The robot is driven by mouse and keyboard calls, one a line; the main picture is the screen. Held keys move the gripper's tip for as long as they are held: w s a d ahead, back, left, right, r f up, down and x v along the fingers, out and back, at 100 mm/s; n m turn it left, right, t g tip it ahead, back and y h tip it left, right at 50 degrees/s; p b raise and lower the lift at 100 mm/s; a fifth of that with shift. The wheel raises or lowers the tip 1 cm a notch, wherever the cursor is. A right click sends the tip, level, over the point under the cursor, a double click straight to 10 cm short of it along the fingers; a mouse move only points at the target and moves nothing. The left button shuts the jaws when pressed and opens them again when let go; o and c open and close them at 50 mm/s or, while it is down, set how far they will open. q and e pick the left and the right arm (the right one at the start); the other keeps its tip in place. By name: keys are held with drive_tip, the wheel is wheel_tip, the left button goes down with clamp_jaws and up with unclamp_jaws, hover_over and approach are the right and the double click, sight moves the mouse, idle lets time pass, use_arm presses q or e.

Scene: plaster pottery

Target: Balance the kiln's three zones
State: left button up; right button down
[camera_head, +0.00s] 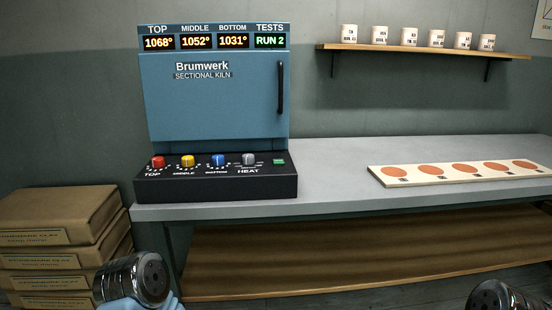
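The blue Brumwerk sectional kiln (215,105) stands on the left of the bench, its door shut with a dark handle (281,88). Its displays read TOP 1068° (158,43), MIDDLE 1052° (196,42), BOTTOM 1031° (233,42) and TESTS RUN 2 (270,42). The black control panel (215,188) below has a red TOP knob (158,162), a yellow MIDDLE knob (187,161), a blue BOTTOM knob (218,160), a grey HEAT knob (249,159) and a green button (279,162). Parts of my arms show at the bottom edge; no gripper fingers show.
A pale board (378,176) with several orange discs lies on the right of the grey bench (330,180). A wall shelf (420,50) holds several small white cups. Boxes labelled clay (60,215) are stacked at left. The bench between panel and board is clear.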

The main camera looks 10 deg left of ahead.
use_arm(q)
drive_tip(key=shift+c, duration=0.2)
clamp_jaws()
idle(0.4)
idle(1.3)
